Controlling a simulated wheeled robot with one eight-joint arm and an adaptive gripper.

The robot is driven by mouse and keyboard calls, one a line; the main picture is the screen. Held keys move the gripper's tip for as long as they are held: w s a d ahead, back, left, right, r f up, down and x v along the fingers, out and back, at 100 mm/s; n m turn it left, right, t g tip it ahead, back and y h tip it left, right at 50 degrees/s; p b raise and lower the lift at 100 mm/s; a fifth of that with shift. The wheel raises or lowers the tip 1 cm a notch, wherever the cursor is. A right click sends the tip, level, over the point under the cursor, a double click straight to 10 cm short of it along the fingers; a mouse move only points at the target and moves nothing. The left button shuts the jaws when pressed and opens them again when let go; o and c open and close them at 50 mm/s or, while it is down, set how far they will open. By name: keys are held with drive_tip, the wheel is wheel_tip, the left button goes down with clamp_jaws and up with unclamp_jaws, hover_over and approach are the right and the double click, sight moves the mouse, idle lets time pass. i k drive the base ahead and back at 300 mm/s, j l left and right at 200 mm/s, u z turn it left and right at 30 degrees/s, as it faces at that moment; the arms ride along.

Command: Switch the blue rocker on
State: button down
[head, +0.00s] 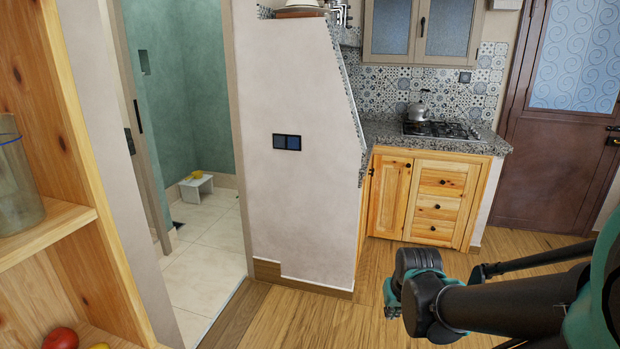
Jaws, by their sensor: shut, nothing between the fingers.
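A dark switch plate (275,142) with two rockers side by side is on the pale wall at the centre. The right rocker looks the bluer one and I take it as the blue rocker (294,143); the left one looks darker. It is too small to tell which way either rocker is tipped. My gripper (392,298) is at the lower right, at the end of my dark arm, shut and empty. In the picture it is below and to the right of the switch plate, well apart from it. Its fingers are hard to make out.
A wooden shelf (75,120) with a glass jar (18,185) stands close at the left. A doorway opens onto a tiled room with a white stool (196,188). A counter (480,146) with a stove and kettle (418,110) is at the right. Wooden floor (300,320) lies clear before the wall.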

sight(293, 142)
drive_tip(key=i+l+u, duration=0.1)
drive_tip(key=i+u, duration=0.35)
drive_tip(key=i+l+u, duration=0.25)
drive_tip(key=u, duration=0.2)
drive_tip(key=i+l+u, duration=0.65)
drive_tip(key=l+u, duration=0.2)
drive_tip(key=i+l, duration=0.05)
drive_tip(key=l, duration=0.05)
